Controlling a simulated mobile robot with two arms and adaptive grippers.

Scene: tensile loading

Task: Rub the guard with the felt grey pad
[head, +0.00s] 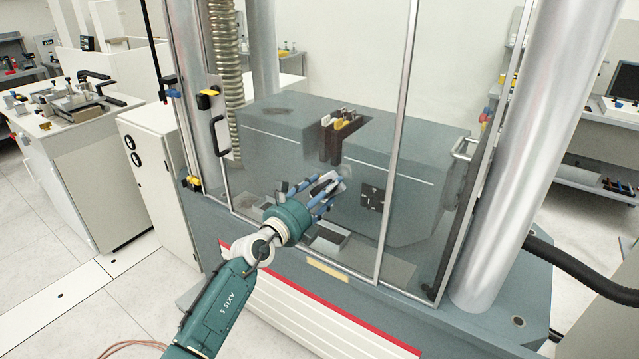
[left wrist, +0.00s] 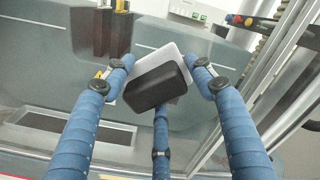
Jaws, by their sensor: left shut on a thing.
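The guard (head: 397,150) is a clear panel in a metal frame across the front of the testing machine. My left gripper (head: 328,188) is at its lower left pane, with blue fingers closed around the pad (head: 337,187). In the left wrist view, the pad (left wrist: 155,85) has a black back and a light grey face turned away from the camera. My left gripper (left wrist: 158,82) holds it from both sides and below. The pad is at or very near the pane; I cannot tell whether it touches. A faint hazy patch shows near the pad. My right gripper is out of view.
A thick metal column (head: 545,150) stands to the right and another (head: 190,120) to the left. A red-edged ledge (head: 310,300) runs below the guard. A workbench (head: 75,125) stands at left.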

